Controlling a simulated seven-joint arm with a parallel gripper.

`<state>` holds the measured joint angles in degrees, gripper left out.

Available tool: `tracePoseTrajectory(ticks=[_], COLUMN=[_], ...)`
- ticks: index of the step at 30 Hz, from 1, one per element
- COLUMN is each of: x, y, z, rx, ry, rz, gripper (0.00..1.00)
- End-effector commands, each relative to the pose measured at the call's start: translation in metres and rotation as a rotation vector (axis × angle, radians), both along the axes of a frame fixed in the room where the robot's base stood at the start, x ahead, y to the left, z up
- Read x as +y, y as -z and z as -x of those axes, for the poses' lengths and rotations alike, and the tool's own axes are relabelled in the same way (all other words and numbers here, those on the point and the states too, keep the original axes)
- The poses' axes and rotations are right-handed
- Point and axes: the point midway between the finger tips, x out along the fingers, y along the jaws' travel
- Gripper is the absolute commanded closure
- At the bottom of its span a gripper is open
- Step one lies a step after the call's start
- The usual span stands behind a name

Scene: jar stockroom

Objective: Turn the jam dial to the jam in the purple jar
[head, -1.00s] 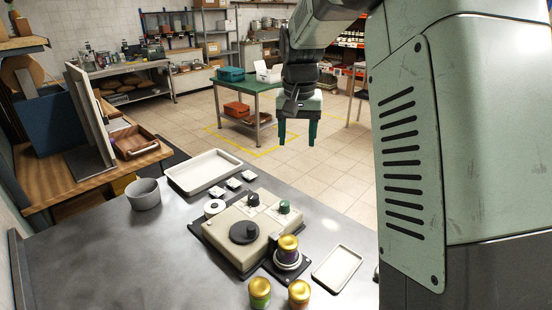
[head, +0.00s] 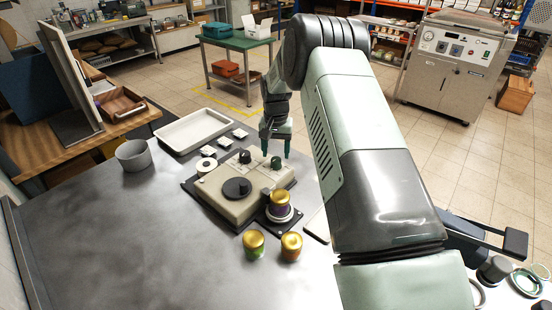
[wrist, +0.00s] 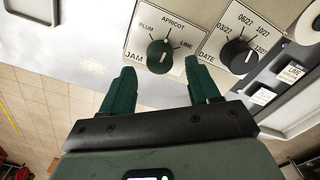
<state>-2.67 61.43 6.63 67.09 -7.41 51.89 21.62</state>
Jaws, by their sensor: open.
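The jam dial is a green knob (wrist: 160,56) on a white plate marked JAM, with PLUM, APRICOT and LIME around it in the wrist view. In the head view the knob (head: 276,162) sits on the beige machine (head: 247,190). I cannot clearly tell which word its pointer faces. My gripper (wrist: 160,68) is open; its green fingers lie to either side of the knob in the picture, apparently not touching it. In the head view my gripper (head: 276,154) is just over the dial. The purple jar (head: 278,204), gold-lidded, stands on the machine's round stand.
A black date dial (wrist: 236,56) is beside the jam dial. A green jar (head: 253,245) and an orange jar (head: 291,247) stand in front of the machine. A white tray (head: 195,131), small label cards (head: 240,133) and a grey pot (head: 133,155) are further back. The left tabletop is clear.

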Motion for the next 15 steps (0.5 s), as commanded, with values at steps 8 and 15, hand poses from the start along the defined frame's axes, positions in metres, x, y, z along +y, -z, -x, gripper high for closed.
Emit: tracePoseTrajectory(ticks=[8, 15], x=[0.000, 0.000], y=[0.033, 0.036], z=[0.000, 0.000], rx=[0.001, 0.000], ry=[0.001, 0.000], rz=[0.000, 0.000], gripper=[0.39, 0.39])
